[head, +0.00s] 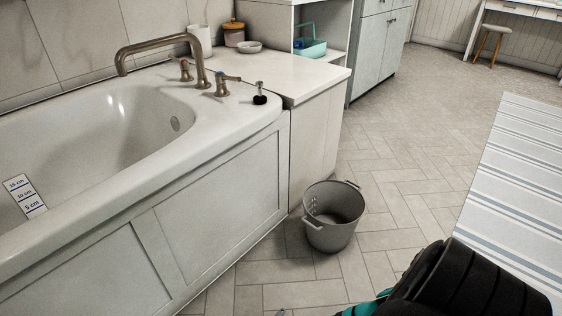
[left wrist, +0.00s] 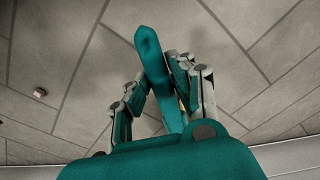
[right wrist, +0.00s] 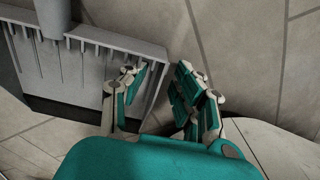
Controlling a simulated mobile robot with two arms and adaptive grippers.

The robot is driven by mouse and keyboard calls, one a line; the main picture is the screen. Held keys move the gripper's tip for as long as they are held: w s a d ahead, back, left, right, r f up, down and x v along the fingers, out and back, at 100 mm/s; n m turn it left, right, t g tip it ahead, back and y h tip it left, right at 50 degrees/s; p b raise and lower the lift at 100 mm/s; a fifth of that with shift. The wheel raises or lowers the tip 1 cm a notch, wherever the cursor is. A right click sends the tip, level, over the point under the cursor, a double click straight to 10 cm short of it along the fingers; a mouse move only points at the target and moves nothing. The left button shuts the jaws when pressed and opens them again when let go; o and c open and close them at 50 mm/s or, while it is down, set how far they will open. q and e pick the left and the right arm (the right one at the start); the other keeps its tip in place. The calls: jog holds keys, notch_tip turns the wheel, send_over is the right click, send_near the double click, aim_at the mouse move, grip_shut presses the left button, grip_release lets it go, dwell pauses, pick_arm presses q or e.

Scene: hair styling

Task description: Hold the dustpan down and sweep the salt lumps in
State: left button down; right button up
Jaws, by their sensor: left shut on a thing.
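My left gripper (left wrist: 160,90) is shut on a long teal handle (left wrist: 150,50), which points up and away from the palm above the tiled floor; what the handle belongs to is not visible. A small pinkish lump (left wrist: 39,93), perhaps salt, lies on the floor left of this gripper. The head view shows neither gripper's fingers clearly.
A grey bucket (head: 334,225) stands on the floor beside the bathtub (head: 210,215) and a white cabinet (head: 318,135). A striped rug (head: 515,180) lies at right. Tiled floor between bucket and rug is clear. My dark arm fills the bottom right of the head view.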

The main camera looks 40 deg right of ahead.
jog(key=shift+f, duration=0.6)
grip_shut()
dwell(0.9)
